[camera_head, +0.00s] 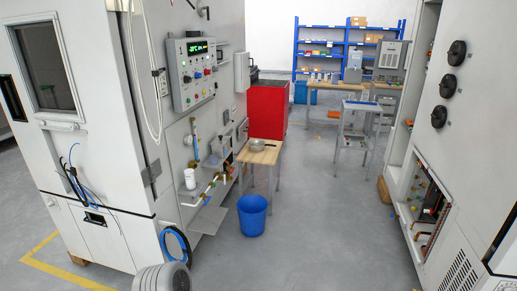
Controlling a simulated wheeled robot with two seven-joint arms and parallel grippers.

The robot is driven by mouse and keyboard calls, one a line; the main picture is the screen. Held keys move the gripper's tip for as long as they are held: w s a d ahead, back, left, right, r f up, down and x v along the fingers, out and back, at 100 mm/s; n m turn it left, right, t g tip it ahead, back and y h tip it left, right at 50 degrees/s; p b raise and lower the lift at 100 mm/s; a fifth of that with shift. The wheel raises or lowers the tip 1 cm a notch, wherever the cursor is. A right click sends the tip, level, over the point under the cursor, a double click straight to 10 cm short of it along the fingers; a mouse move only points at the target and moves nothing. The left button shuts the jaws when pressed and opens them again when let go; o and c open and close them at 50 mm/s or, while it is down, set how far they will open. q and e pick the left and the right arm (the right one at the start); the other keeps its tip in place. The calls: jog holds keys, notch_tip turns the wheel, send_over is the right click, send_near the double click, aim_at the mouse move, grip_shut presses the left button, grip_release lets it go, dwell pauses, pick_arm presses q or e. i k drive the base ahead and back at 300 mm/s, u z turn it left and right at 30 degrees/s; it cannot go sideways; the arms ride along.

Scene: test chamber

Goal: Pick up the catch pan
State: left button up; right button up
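A shallow round metal pan (258,145), which looks like the catch pan, sits on a small wooden-topped table (266,157). The table stands beside the large white chamber on the left, some way ahead of me. The pan is small in the picture, so I cannot tell what is in it. Neither of my grippers is in view.
A blue bucket (252,214) stands on the floor in front of the small table. Pipes and a shelf (208,220) stick out from the left chamber (110,120). A red cabinet (267,109) and a grey cart (354,135) stand beyond. The middle floor is clear.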

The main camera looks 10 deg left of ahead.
aim_at(254, 145)
jog(key=z, duration=0.35)
jog(key=i, duration=2.6)
jog(key=u, duration=0.75)
jog(key=i, duration=1.5)
jog(key=u, duration=1.55)
jog(key=i, duration=0.85)
jog(key=u, duration=0.15)
